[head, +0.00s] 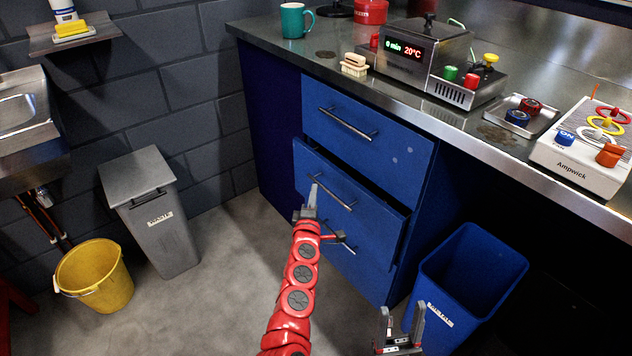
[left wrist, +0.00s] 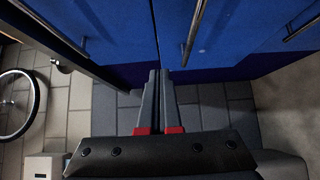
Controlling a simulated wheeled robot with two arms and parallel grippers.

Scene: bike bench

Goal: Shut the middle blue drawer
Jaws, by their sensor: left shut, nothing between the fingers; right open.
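The blue middle drawer (head: 373,204) stands partly pulled out, with a dark gap above its front. Its bar handle (head: 335,192) runs across the front. My left gripper (head: 313,190) is shut and empty, and its tips overlap the left part of that handle in the head view. I cannot tell whether they touch the drawer. In the left wrist view the shut fingers (left wrist: 160,92) point toward blue fronts with bar handles; which front is which is unclear. My right gripper (head: 400,322) is open and empty, low in the head view, left of the blue bin.
The top drawer (head: 365,137) looks shut. A blue bin (head: 470,275) stands right of the drawers. A grey bin (head: 150,210) and a yellow bucket (head: 93,275) stand at left. The worktop (head: 330,60) carries appliances. Floor left of the drawers is clear.

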